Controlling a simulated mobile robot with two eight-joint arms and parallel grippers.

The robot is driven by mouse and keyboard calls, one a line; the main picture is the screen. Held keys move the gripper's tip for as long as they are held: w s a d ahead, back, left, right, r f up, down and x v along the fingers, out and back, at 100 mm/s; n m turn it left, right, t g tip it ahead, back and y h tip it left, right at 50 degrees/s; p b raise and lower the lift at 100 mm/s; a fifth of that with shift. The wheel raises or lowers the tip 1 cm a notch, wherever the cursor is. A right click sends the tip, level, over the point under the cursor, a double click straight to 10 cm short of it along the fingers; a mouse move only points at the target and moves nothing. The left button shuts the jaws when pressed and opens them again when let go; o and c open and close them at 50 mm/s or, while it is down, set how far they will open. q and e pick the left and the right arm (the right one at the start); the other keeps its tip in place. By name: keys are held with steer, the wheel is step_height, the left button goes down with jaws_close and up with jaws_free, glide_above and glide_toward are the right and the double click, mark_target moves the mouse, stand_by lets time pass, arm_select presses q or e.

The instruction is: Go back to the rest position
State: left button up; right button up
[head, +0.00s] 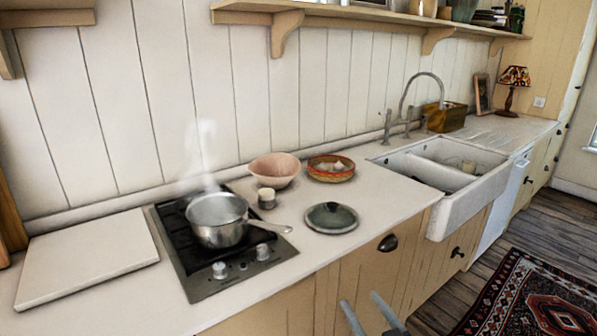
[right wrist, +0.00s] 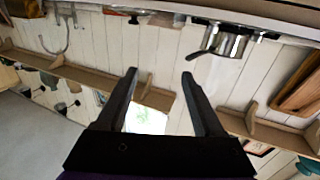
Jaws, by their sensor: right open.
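My right gripper (head: 362,300) shows at the bottom edge of the head view, in front of the counter's cabinet doors. Its two fingers are apart with nothing between them. The right wrist view shows the same open, empty fingers (right wrist: 160,76), with the scene upside down. My left gripper is in neither view. A steaming metal saucepan (head: 218,222) stands on the black hob (head: 188,260), its handle pointing right. It also shows in the right wrist view (right wrist: 228,44), apart from the fingers.
A white sink (head: 460,207) is at right. A patterned rug (head: 535,305) lies on the floor.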

steer(key=s+d+m+g+h+p, duration=0.5)
steer(key=s+d+h+p, duration=0.2)
steer(key=s+d+h, duration=0.15)
arm_select(q)
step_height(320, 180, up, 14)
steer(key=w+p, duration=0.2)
steer(key=p, duration=0.3)
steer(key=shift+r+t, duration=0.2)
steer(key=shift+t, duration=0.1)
arm_select(e)
steer(key=s+a+f+g+y, duration=0.1)
steer(key=s+a+f+g, duration=0.1)
steer(key=s, duration=0.3)
steer(key=s+a+f+n+g+y, duration=0.1)
steer(key=s+a+f+g+y, duration=0.1)
steer(key=s, duration=0.4)
steer(key=f+g, duration=0.1)
steer(key=g, duration=0.1)
steer(key=shift+f+g, duration=0.25)
steer(key=shift+g, duration=0.15)
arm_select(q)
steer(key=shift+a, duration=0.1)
arm_select(e)
steer(key=shift+s, duration=0.1)
steer(key=shift+a, duration=0.1)
